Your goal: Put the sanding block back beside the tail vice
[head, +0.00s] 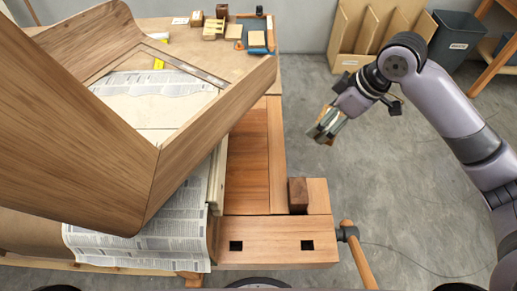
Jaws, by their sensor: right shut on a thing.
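The wooden tail vice (275,255) is at the bench's near right corner, with two dark square holes and a wooden handle (358,257) on its right. A dark brown wooden block (298,196) sits at the vice's inner edge. My right gripper (324,128) is over the floor, right of the bench, and apart from it. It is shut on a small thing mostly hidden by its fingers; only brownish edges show. I cannot tell for sure whether this is the sanding block. My left gripper is not in view.
A large bent wood lamination (90,120) covers the bench's left side, with newspaper (150,235) under it. Bare bench top (247,160) lies left of the dark block.

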